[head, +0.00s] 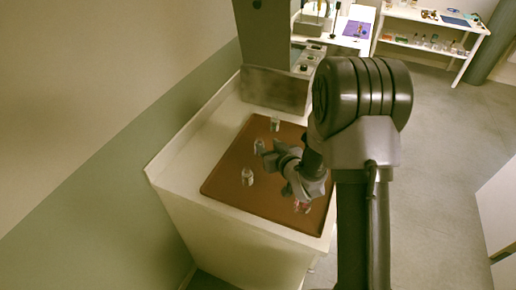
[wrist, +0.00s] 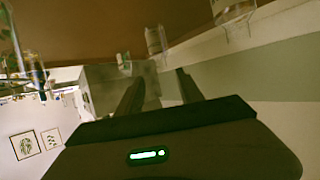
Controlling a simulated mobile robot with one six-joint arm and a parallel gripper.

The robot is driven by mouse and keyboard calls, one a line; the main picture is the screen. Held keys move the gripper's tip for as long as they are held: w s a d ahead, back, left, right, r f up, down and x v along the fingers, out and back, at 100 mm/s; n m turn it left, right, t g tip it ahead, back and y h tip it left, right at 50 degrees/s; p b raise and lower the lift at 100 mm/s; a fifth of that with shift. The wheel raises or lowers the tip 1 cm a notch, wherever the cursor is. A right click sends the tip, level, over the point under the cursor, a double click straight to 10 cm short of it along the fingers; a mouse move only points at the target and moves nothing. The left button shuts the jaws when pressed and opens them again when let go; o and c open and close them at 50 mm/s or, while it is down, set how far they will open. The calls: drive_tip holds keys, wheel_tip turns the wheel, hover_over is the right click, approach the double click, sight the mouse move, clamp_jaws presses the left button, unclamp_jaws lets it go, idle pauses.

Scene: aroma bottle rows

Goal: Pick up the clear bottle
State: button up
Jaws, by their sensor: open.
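Several small bottles stand on the brown mat (head: 225,168). One clear-looking bottle (head: 247,177) stands toward the front left, another (head: 259,147) behind it, and a third (head: 275,124) near the back. I cannot tell which is the task's clear bottle. My gripper (head: 270,160) is open and empty, over the mat close to the front two bottles. In the wrist view, which is turned over, my open fingers (wrist: 157,86) point past a see-through bottle (wrist: 230,12) at the top right and a pale bottle (wrist: 155,40) near the middle.
A reddish item (head: 302,206) shows partly behind my wrist. A grey box-like unit (head: 275,90) stands at the back of the white cabinet (head: 185,160). A wall runs along the left. Shelves with small items (head: 425,42) stand far off right.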

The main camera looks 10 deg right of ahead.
sight(260, 140)
drive_tip(key=b+x, duration=0.1)
drive_tip(key=x, duration=0.7)
drive_tip(key=shift+w+a+f, duration=0.15)
drive_tip(key=shift+a+f, duration=0.05)
drive_tip(key=shift+f, duration=0.1)
drive_tip(key=shift+r, duration=0.1)
drive_tip(key=shift+c, duration=0.2)
clamp_jaws()
